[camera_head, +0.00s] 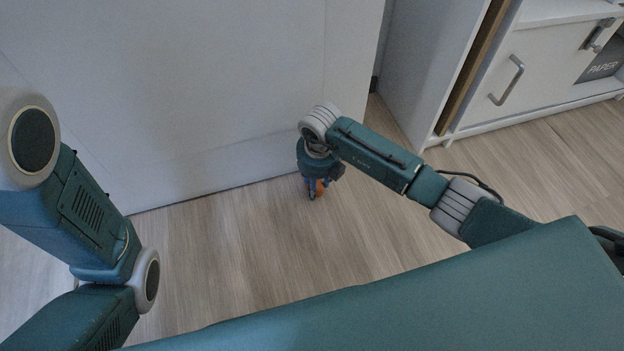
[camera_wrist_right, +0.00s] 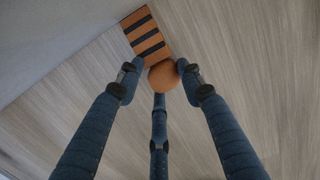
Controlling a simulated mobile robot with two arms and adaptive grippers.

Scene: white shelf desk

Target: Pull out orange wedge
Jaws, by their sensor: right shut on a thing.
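The orange wedge (camera_wrist_right: 147,34) has black stripes across its top and a round orange knob (camera_wrist_right: 162,76) at its near end. It lies on the floor with its far end close to the bottom of a white panel. My right gripper (camera_wrist_right: 161,84) points down and is shut on the knob, with fingers at either side and one in front.
The tall white panel (camera_head: 180,90), which looks like a door, stands beyond the wedge. A white cabinet (camera_head: 530,70) with a metal handle and a bin marked PAPER (camera_head: 602,68) are at the right. The wooden floor (camera_head: 230,250) nearby is clear.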

